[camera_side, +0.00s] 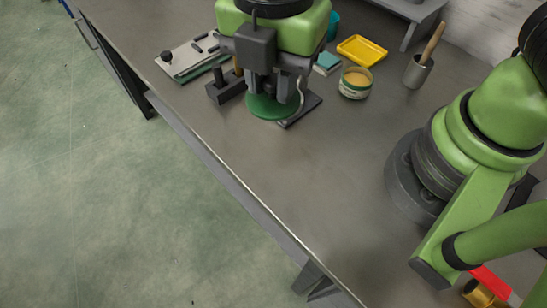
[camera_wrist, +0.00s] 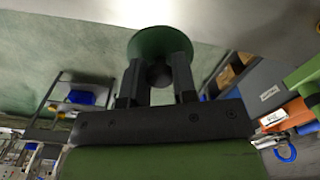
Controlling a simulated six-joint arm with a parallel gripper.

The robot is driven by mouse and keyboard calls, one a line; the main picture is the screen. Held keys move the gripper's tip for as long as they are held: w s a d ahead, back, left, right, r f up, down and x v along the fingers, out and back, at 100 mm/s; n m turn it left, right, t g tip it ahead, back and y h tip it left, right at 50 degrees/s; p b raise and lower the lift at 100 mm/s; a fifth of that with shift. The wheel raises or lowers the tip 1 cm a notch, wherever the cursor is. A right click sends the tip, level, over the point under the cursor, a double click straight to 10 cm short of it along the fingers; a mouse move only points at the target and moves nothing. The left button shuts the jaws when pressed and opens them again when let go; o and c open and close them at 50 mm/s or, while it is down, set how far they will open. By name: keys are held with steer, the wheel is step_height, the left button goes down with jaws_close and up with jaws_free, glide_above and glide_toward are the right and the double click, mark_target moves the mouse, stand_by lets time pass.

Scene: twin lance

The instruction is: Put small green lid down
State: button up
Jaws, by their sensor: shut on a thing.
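The small green lid (camera_side: 273,107) is a round green disc, held in my gripper (camera_side: 274,92) over the worktable in the side view. In the wrist view the lid (camera_wrist: 160,40) sits beyond the fingertips of my gripper (camera_wrist: 160,76), which are shut on a dark knob at its middle. The lid looks close to the table, beside a dark flat plate; I cannot tell whether it touches either. An open tin (camera_side: 356,82) with a green band and yellowish contents stands to the right of the lid.
A yellow tray (camera_side: 362,51), a teal sponge (camera_side: 327,63) and a grey cup (camera_side: 417,71) with a wooden handle stand at the back. A dark block (camera_side: 228,88) and a light board (camera_side: 192,57) lie left of my gripper. The front table (camera_side: 290,180) is clear.

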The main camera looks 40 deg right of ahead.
mark_target(274, 95)
step_height(274, 95, down, 15)
steer(key=shift+f, duration=0.15)
stand_by(0.4)
steer(key=shift+f, duration=0.15)
steer(key=o, duration=0.9)
step_height(274, 95, up, 12)
steer(key=shift+d+r, duration=0.1)
steer(key=shift+r, duration=0.15)
